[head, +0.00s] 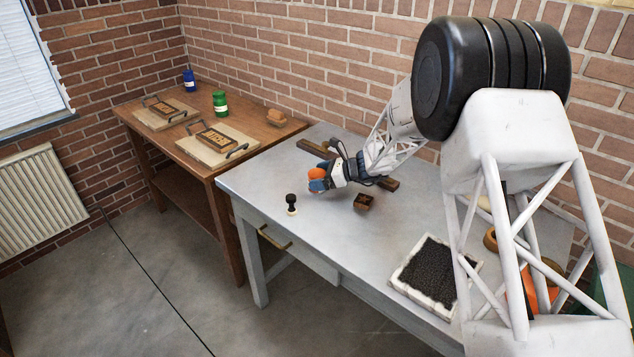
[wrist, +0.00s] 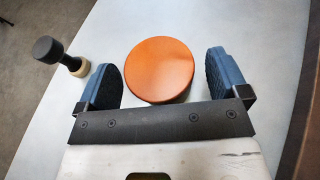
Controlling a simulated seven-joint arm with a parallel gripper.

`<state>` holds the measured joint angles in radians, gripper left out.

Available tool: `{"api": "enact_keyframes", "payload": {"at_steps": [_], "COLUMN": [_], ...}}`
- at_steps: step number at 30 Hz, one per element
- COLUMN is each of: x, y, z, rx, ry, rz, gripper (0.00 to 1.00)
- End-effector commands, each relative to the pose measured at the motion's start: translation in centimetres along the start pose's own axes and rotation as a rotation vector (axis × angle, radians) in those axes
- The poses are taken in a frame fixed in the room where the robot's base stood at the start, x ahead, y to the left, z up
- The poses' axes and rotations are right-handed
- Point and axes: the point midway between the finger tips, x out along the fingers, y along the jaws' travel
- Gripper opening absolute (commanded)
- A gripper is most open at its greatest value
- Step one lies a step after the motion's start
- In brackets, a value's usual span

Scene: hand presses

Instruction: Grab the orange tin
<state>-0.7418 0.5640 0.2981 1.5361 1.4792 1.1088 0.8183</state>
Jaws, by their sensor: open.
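The orange tin (wrist: 159,69) is a round tin with a smooth orange top, standing on the grey metal table (head: 262,187). In the head view the tin (head: 316,173) is partly hidden by my gripper. My gripper (wrist: 164,80) is open, with one blue finger on each side of the tin. Small gaps show between the tin and both fingers in the wrist view. In the head view my gripper (head: 319,181) is low over the table around the tin.
A black stamp (head: 291,204) stands left of the tin. A small brown wooden box (head: 363,202) lies to the right. Dark wooden bars (head: 316,149) lie behind. A black-filled white tray (head: 398,283) is near the front edge. A wooden table (head: 128,109) with presses stands further left.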

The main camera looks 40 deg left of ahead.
Motion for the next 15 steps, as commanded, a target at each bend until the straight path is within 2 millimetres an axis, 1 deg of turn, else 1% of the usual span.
{"api": "enact_keyframes", "payload": {"at_steps": [1, 4, 15], "x": [0.43, 0.86, 0.96], "y": [-0.01, -0.04, -0.03], "z": [-0.01, 0.02, 0.02], "rx": [0.0, 0.0, 0.0], "ry": [0.0, 0.001, 0.001], "rz": [0.0, -0.002, -0.002], "gripper": [0.93, 0.93, 0.93]}}
